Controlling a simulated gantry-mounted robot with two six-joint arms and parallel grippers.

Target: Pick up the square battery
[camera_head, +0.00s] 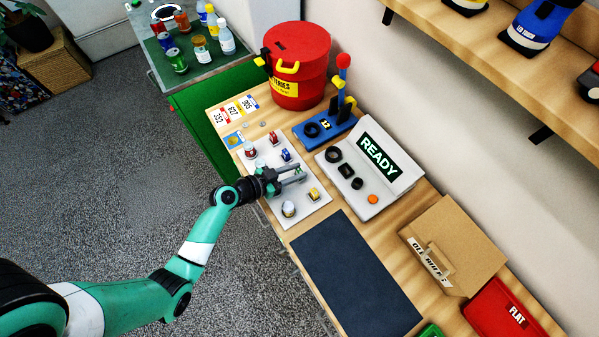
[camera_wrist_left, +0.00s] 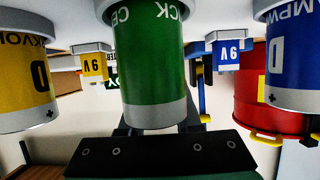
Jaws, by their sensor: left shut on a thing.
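My left gripper (camera_head: 301,174) reaches over the white battery tray (camera_head: 311,213), its fingertips at the back row of square batteries. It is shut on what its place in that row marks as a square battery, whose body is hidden. The left wrist view is upside down; a green round battery (camera_wrist_left: 152,65) stands nearest and covers the fingertips and what they hold. Behind it, a yellow 9V square battery (camera_wrist_left: 93,68) shows left and a blue 9V square battery (camera_wrist_left: 228,55) right. My right gripper is not in view.
Yellow (camera_wrist_left: 24,80) and blue (camera_wrist_left: 292,60) D batteries flank the green one closely. A grey device with a READY screen (camera_head: 379,157) stands just behind the tray, beside a blue lever tester (camera_head: 312,133). A red battery bin (camera_head: 297,55) stands farther back. A dark mat (camera_head: 355,275) is clear.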

